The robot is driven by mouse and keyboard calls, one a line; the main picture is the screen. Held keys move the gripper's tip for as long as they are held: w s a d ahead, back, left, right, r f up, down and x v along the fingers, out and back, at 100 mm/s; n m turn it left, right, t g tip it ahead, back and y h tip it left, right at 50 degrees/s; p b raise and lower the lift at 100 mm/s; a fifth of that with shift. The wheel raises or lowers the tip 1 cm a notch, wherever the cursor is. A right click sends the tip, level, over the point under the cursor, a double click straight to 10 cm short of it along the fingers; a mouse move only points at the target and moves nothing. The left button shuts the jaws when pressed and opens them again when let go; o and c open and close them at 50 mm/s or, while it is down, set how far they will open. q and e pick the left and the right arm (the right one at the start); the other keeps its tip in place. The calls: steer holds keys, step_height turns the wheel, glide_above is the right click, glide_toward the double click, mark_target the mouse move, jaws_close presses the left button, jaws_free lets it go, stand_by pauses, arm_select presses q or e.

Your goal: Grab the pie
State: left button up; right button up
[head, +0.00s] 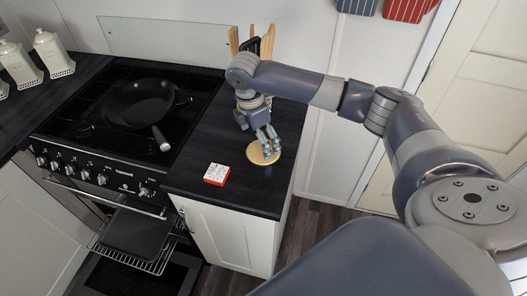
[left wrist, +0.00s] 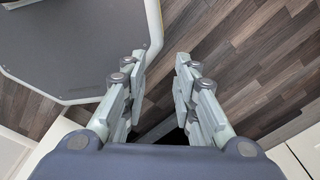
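The pie (head: 257,157) is a round, flat golden disc on the dark counter right of the stove, near the counter's right edge. My right gripper (head: 270,148) comes down over the pie from above and covers part of it. Its fingertips are at or just above the pie's top. I cannot tell whether they touch it or how far apart they are. My left gripper (left wrist: 159,75) shows only in the left wrist view. It is open and empty, with wood floor beyond its fingers.
A red and white box (head: 216,174) lies on the counter (head: 245,193), left of and nearer than the pie. A black pan (head: 140,103) sits on the stove. The oven door (head: 135,232) is open below. Wooden boards (head: 266,42) stand at the back.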

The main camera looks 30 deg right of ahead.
mark_target(254, 153)
steer(key=shift+w+f, duration=0.1)
steer(key=shift+f, duration=0.3)
steer(key=f+p, duration=0.1)
steer(key=f, duration=0.1)
steer(key=d+f+p, duration=0.1)
steer(key=f, duration=0.1)
steer(key=shift+f, duration=0.15)
steer(key=shift+d+f, duration=0.1)
steer(key=shift+f, duration=0.1)
steer(key=c, duration=1.1)
arm_select(q)
steer(key=shift+w+d+r, duration=0.1)
steer(key=shift+w+r, duration=0.95)
steer(key=shift+r, duration=0.05)
arm_select(e)
steer(key=shift+o, duration=0.2)
